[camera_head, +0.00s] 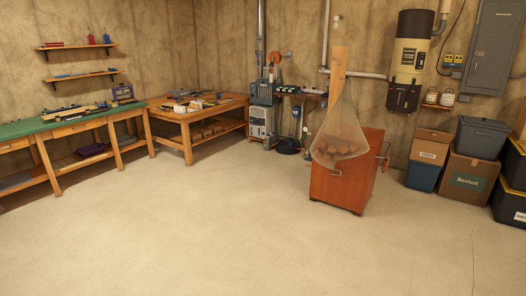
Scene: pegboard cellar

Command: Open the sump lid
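No sump lid can be made out for certain. A low dark round object (288,146) sits on the floor near the back wall, between the grey equipment and the orange-brown cabinet; it is too small to tell whether it is a lid. The floor behind the cabinet is hidden. Neither of my grippers shows in the head view.
The orange-brown cabinet (337,186) stands right of centre, with a net bag (340,130) of round things hanging at it. A green-topped workbench (64,126) and a wooden table (190,119) line the left. Boxes (468,183) fill the right. The front floor is clear.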

